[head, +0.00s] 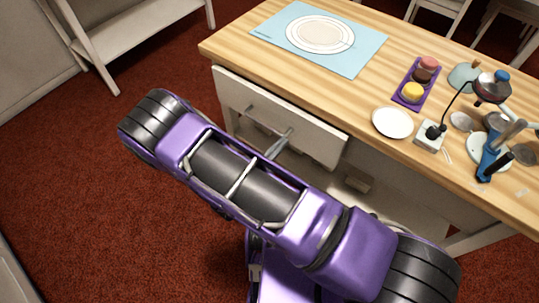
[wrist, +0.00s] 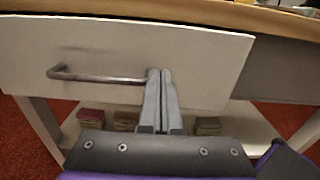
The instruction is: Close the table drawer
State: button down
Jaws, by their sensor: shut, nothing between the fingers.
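The table drawer (head: 310,132) has a plain white front under the tabletop, facing me. In the wrist view the drawer front (wrist: 120,40) fills much of the upper picture, and its right edge stands forward of the grey table frame (wrist: 285,70). How far it is open is hard to tell, as its inside is hidden. A grey bar handle (wrist: 95,76) runs across the front. My gripper (wrist: 160,72) is shut and empty, its fingertips at the handle's right end, against or very near the drawer front. The gripper (head: 289,132) also shows in the head view.
The wooden table (head: 235,45) carries a blue mat (head: 370,62) with a plate, a purple tray (head: 428,93) of small cakes, a white plate (head: 393,122) and several utensils. A lower shelf (wrist: 245,125) holds small blocks. Red carpet (head: 90,200) is clear at the left.

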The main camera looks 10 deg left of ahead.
aim_at(297, 126)
jog(key=x, duration=0.5)
jog(key=shift+w+d, duration=0.2)
jog(key=shift+w, duration=0.15)
jog(key=shift+w, duration=0.1)
jog(key=x, duration=0.3)
jog(key=shift+w+d+b, duration=0.2)
jog(key=shift+d+b, duration=0.05)
jog(key=shift+b, duration=0.15)
jog(key=shift+w+d, duration=0.1)
jog(key=shift+w, duration=0.1)
jog(key=shift+r, duration=0.1)
